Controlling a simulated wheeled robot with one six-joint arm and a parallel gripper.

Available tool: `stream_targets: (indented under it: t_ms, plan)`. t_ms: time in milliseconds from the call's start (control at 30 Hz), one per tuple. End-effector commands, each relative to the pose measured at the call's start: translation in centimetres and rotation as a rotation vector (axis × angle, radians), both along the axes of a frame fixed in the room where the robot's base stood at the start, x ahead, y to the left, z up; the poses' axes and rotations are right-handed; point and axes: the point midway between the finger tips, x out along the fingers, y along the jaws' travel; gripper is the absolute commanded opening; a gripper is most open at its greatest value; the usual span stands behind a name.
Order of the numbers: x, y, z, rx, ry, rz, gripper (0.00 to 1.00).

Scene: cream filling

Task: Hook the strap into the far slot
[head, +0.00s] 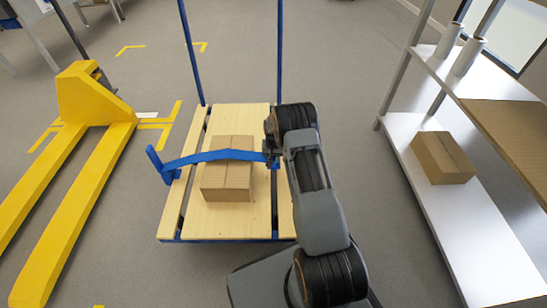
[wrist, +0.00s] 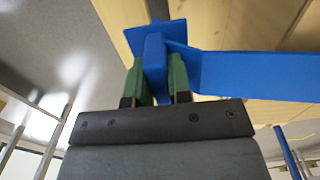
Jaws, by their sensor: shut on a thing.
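The blue strap (head: 215,155) runs from an upright blue piece (head: 157,165) at the left edge of the wooden cart deck (head: 225,118), over the top of a cardboard box (head: 226,185), to my gripper. My gripper (head: 270,154) is at the right of the box, above the deck. In the wrist view, the green fingers of my gripper (wrist: 159,80) are shut on the strap's blue end piece (wrist: 154,52), and the strap (wrist: 255,75) leads off to the right. Dark slots show between the planks, one at the left (head: 187,195) and one at the right (head: 274,205), partly hidden by my arm.
A yellow pallet truck (head: 85,130) stands at the left. A shelf (head: 455,205) with another cardboard box (head: 442,157) and white rolls stands at the right. Two blue posts (head: 193,55) rise at the cart's far end. Floor is free on both sides of the cart.

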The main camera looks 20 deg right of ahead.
Motion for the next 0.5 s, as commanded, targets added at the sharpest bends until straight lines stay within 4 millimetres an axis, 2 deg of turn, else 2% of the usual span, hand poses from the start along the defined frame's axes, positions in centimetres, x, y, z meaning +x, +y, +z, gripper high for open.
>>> stream_targets:
  t_ms: [500]
  plan:
    - [0.0, 0.0, -4.1, 0.000, -0.001, 0.000, 0.00]
